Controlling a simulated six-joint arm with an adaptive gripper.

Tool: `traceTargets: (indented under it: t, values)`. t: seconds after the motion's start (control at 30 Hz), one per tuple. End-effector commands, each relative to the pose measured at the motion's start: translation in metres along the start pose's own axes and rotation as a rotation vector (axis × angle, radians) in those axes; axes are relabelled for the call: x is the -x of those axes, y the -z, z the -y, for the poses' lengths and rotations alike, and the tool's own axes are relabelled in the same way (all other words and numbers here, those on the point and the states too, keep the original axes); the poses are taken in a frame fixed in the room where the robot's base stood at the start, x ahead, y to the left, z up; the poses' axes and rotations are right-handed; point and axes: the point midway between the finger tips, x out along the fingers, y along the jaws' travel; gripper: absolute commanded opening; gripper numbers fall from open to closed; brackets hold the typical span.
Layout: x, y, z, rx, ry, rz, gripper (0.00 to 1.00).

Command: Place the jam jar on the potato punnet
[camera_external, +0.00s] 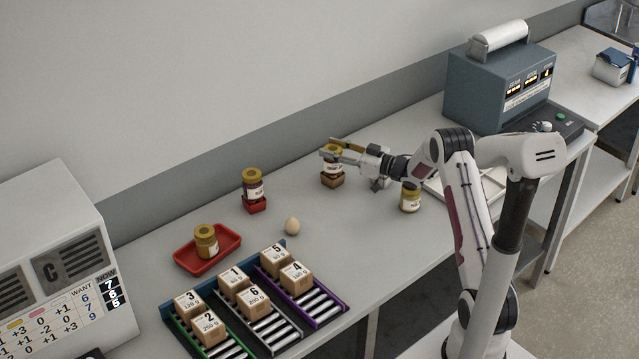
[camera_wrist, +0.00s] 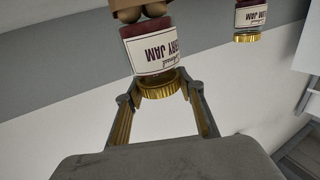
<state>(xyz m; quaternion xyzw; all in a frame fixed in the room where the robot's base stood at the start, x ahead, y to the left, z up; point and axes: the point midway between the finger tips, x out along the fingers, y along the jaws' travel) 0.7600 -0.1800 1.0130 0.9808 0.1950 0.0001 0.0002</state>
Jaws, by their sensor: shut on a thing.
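My gripper (camera_external: 340,150) reaches in from the right with its fingers around the gold lid of a jam jar (camera_external: 333,165). In the wrist view, the fingers (camera_wrist: 162,95) close around the gold lid, and the dark red jar with its white jam label (camera_wrist: 152,52) appears upside down. The brown potato punnet (camera_external: 332,181) stands on the bench directly under the jar; its potatoes (camera_wrist: 140,13) show at the jar's base in the wrist view. The jar looks upright and at or very near the potatoes; I cannot tell whether it rests its weight there.
Another dark jar (camera_external: 252,185) stands on a red punnet (camera_external: 255,205). A yellowish jar (camera_external: 206,242) stands in a red tray (camera_external: 184,262), and another (camera_external: 410,198) stands close under my arm. An egg (camera_external: 292,226) and numbered boxes on rollers (camera_external: 255,300) are nearer the front.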

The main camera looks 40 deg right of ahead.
Motion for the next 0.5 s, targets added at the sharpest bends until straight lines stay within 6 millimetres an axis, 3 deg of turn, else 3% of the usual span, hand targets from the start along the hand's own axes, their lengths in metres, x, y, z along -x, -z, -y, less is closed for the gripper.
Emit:
traceTargets:
  t: [0.27,0.3,0.33,0.37,0.5]
  values:
    - [-0.0001,-0.0009,-0.0002,0.0,0.0,-0.002,0.06]
    - [0.0,-0.0027,0.0,-0.001,0.0,0.0,0.4]
    - [0.0,-0.0024,0.0,-0.001,0.0,0.0,0.48]
    - [0.0,-0.0024,0.0,-0.001,0.0,0.0,0.55]
    - [0.0,-0.0023,0.0,-0.001,0.0,0.0,0.55]
